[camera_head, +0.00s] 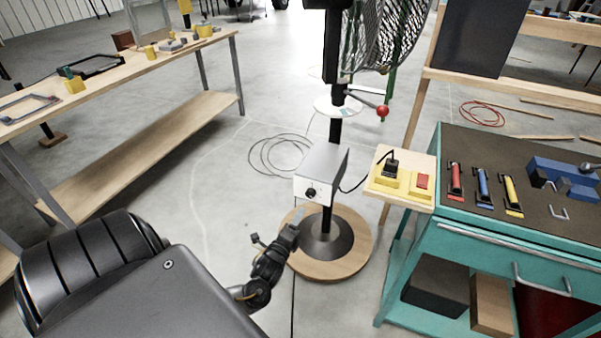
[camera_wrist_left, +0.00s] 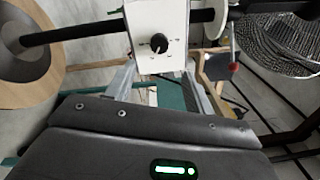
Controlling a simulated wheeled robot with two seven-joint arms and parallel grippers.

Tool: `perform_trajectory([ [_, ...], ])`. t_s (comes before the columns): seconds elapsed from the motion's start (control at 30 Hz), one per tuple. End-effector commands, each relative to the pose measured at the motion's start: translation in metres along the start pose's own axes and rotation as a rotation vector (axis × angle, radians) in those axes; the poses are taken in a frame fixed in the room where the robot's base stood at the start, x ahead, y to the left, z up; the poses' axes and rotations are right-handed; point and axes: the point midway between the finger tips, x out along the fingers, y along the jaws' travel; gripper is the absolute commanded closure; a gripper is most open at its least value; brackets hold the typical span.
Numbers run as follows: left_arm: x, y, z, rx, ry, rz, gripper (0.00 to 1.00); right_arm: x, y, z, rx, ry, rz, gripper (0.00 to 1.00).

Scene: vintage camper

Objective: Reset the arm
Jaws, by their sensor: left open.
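My left arm comes in from the lower left in the head view, and its gripper (camera_head: 291,234) is low, in front of the fan stand's round wooden base. In the left wrist view the gripper (camera_wrist_left: 160,82) has its two fingers apart with nothing held between them. A white-faced control box (camera_head: 313,189) with a black knob sits on the fan's post, just above the gripper. The box (camera_wrist_left: 175,22) and its knob also show beyond the fingers in the wrist view; I cannot tell any contact. My right gripper is in neither view.
The wooden fan base (camera_head: 345,262) stands on the floor. A teal tool cart (camera_head: 455,236) is at right, with a yellow switch box (camera_head: 388,181) on a side board. A wooden workbench (camera_head: 125,72) is at left. Cable loops (camera_head: 280,153) lie on otherwise open floor.

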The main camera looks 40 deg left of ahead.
Motion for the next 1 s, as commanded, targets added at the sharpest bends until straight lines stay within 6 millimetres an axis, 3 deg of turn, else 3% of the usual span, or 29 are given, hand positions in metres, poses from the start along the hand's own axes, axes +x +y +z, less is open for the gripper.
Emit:
perform_trajectory([
  [0.6,-0.003,0.000,0.000,-0.001,0.000,0.000,0.47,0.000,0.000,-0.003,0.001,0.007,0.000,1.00],
  [0.77,-0.003,0.003,-0.001,-0.114,0.004,0.013,0.47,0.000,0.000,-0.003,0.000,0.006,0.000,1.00],
  [0.87,-0.007,0.033,-0.012,-0.300,0.040,0.109,0.47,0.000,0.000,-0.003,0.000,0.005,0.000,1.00],
  [1.0,-0.046,0.135,-0.037,-0.609,0.033,0.415,0.47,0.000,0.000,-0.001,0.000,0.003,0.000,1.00],
])
